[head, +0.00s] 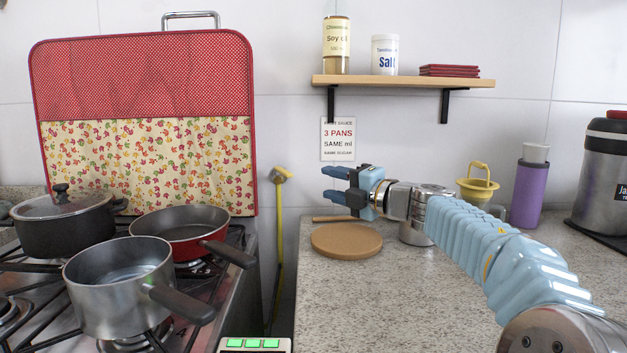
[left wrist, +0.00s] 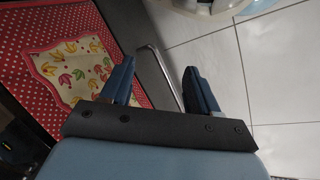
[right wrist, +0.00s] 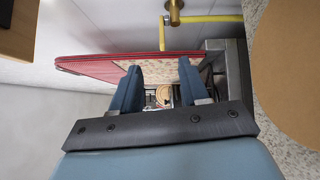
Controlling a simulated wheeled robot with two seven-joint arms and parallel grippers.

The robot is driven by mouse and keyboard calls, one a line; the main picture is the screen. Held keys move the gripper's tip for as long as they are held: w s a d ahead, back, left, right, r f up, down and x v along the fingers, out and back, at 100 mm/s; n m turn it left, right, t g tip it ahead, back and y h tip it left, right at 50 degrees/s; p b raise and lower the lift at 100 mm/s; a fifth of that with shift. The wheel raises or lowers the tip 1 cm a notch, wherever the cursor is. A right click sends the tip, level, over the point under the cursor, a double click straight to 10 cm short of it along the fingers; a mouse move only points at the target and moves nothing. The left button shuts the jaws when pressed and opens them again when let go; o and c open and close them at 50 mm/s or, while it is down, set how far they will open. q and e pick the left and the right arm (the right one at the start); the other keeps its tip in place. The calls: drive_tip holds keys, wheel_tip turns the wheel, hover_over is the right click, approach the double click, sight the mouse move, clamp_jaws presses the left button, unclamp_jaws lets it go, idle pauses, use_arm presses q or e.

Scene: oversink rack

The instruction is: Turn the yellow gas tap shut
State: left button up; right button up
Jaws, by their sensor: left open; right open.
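The yellow gas tap (head: 281,174) is on the wall between the stove and the counter, with a yellow pipe (head: 279,240) running down from it. In the right wrist view the brass tap body (right wrist: 174,12) and its yellow handle (right wrist: 162,34) show at the top, beyond the fingertips. My right gripper (head: 328,183) is open and empty, to the right of the tap and apart from it, with its fingers pointing left; it also shows in the right wrist view (right wrist: 159,72). My left gripper (left wrist: 160,72) is open and empty, outside the head view.
The stove holds a black pot (head: 65,220), a red pan (head: 180,226) and a steel saucepan (head: 115,280). A red patterned cover (head: 145,80) stands behind them. A round cork board (head: 346,241) lies on the counter below my right gripper. A shelf (head: 400,81) is above.

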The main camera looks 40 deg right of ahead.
drive_tip(key=n, duration=0.2)
drive_tip(key=n+g+h+b, duration=0.1)
drive_tip(key=n+h, duration=0.5)
drive_tip(key=n, duration=0.5)
approach(286, 171)
drive_tip(key=x, duration=1)
drive_tip(key=shift+w, duration=0.1)
drive_tip(key=shift+c, duration=0.4)
drive_tip(key=c, duration=0.7)
clamp_jaws()
drive_tip(key=shift+p, duration=0.3)
